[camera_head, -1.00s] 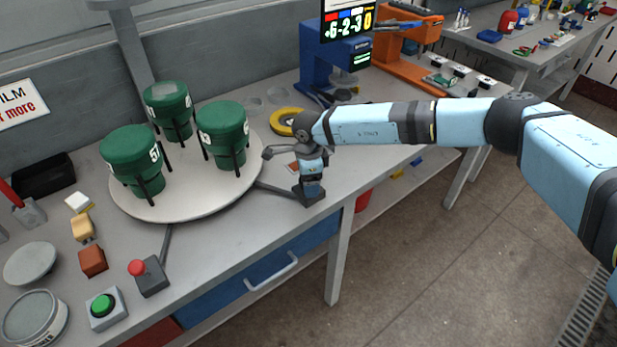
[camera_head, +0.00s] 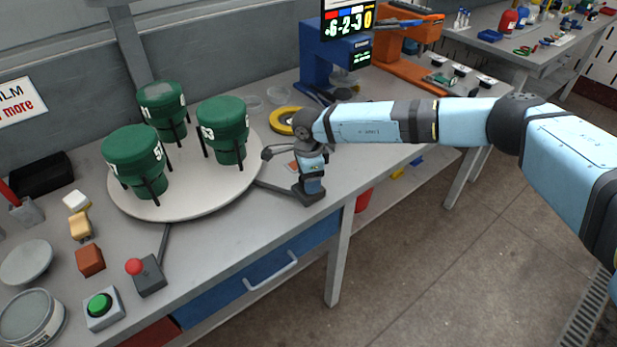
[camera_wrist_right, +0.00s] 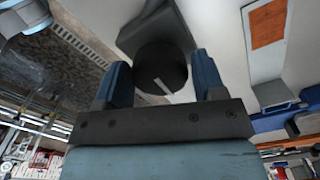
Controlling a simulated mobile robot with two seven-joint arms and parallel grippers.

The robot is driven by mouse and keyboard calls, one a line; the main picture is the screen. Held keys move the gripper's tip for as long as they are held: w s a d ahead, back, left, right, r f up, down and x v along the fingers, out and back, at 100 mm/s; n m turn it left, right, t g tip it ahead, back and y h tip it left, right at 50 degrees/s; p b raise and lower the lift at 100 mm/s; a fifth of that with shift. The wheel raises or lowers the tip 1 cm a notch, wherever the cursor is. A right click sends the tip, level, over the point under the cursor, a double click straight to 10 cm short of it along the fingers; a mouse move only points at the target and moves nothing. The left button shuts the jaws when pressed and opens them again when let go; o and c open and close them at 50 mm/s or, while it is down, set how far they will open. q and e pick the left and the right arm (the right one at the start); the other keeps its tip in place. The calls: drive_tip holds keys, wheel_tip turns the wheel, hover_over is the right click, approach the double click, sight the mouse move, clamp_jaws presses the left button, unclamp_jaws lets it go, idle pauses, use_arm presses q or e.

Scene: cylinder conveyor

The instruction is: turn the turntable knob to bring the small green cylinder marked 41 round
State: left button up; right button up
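Three dark green cylinders on black legs stand on the round pale turntable (camera_head: 190,206): front (camera_head: 133,145), back (camera_head: 160,98) and right (camera_head: 222,118). Their white number marks are partly turned away; I cannot read 41 for certain. The back one shows what looks like a 1 at its edge. My right gripper (camera_head: 309,188) is at the dark knob unit at the bench's front edge, right of the turntable. In the right wrist view, the black knob (camera_wrist_right: 160,80) with a white line sits between the two blue fingers (camera_wrist_right: 161,84), close against both. My left gripper is out of view.
A red-topped joystick box (camera_head: 148,276), a green button (camera_head: 101,306), coloured blocks (camera_head: 90,260) and a round tin (camera_head: 32,318) stand at the left. A blue machine with a display (camera_head: 330,60) and a yellow ring (camera_head: 284,121) are behind my right arm.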

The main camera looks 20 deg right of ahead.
drive_tip(key=shift+o, duration=1)
use_arm(q)
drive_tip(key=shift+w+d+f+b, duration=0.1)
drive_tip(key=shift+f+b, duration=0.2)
drive_tip(key=shift+b, duration=0.2)
use_arm(e)
wheel_tip(320, 180, up, 14)
